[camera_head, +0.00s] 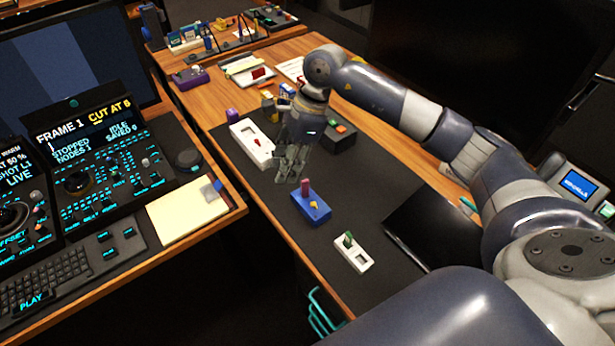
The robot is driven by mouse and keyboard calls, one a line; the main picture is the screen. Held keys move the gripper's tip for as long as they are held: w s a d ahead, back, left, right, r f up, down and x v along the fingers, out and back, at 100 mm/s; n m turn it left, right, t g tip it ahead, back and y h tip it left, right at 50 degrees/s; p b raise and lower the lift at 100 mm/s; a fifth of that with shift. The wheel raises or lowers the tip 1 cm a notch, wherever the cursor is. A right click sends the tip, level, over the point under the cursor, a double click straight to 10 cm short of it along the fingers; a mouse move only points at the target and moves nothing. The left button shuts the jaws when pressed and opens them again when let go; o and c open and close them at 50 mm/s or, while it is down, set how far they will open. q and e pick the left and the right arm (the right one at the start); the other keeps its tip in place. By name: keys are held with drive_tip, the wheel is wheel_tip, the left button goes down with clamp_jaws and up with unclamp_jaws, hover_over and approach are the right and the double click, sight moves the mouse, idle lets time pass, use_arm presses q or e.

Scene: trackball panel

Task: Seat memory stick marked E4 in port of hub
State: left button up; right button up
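My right gripper (290,163) hangs over the dark mat, fingers pointing down; it is too small and dark to tell whether they are open or shut. Below it to the right, a blue block (312,213) has a reddish upright stick (304,187) and a small yellowish knob on top. Nearer me, a white slotted holder (360,263) has a dark green stick (348,240) standing in it. Left of the gripper lies a white slotted box (243,132) with a red piece (256,142) on it. No E4 marking is legible, and I cannot tell which piece is the hub. My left gripper is not in view.
A dark box (340,140) with coloured pieces stands right of the gripper. A black flat panel (435,228) lies to the right. A console (95,165) and keyboard (50,280) fill the left desk. Bare mat (275,200) shows left of the blue block.

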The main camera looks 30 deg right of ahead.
drive_tip(key=h, duration=0.2)
approach(305, 180)
drive_tip(key=shift+h, duration=0.3)
drive_tip(key=f, duration=0.2)
drive_tip(key=a+f+p, duration=0.1)
drive_tip(key=f, duration=0.2)
drive_tip(key=shift+w, duration=0.15)
drive_tip(key=f+p, duration=0.1)
drive_tip(key=f, duration=0.1)
drive_tip(key=a+f+p, duration=0.1)
drive_tip(key=f, duration=0.1)
drive_tip(key=shift+f, duration=0.55)
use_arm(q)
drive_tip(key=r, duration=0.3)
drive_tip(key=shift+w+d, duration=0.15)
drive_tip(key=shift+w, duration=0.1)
use_arm(e)
clamp_jaws()
